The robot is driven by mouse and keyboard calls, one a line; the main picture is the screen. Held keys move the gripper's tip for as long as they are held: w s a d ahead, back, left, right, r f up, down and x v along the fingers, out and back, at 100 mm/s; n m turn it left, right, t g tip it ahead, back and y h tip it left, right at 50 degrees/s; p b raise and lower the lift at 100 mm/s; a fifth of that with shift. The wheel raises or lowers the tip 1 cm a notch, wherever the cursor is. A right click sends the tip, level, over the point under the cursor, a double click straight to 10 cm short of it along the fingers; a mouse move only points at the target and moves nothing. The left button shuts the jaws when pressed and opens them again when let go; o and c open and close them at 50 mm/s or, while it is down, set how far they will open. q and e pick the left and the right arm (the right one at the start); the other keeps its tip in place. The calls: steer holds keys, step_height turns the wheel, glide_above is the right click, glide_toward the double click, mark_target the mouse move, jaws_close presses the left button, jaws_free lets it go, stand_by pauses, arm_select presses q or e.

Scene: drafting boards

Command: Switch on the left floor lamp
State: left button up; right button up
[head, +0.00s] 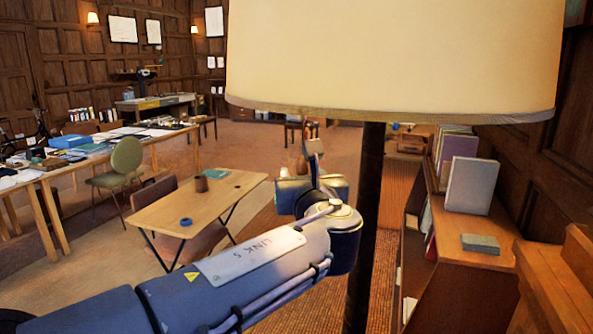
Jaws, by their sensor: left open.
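A floor lamp fills the upper right of the head view, very close. Its wide cream shade (390,55) is cut off by the top edge. Its dark pole (370,200) runs down to the bottom edge, and its base is out of view. I see no switch or cord, and cannot tell whether the lamp is lit. My left arm comes in from the lower left, and its wrist is just left of the pole. My left gripper (314,150) is open, pointing away below the shade's lower rim, left of the pole. My right gripper is not in view.
A low bookcase (470,235) with books stands right of the pole. A small wooden table (200,205) with a cup and tape roll is left. A long cluttered table (85,160) and green chair (125,160) stand farther left. Open carpet (250,145) lies beyond.

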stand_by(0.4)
arm_select(q)
steer(key=s+d, duration=0.1)
steer(key=s, duration=0.7)
steer(key=shift+d+b, duration=0.2)
steer(key=shift+b, duration=0.25)
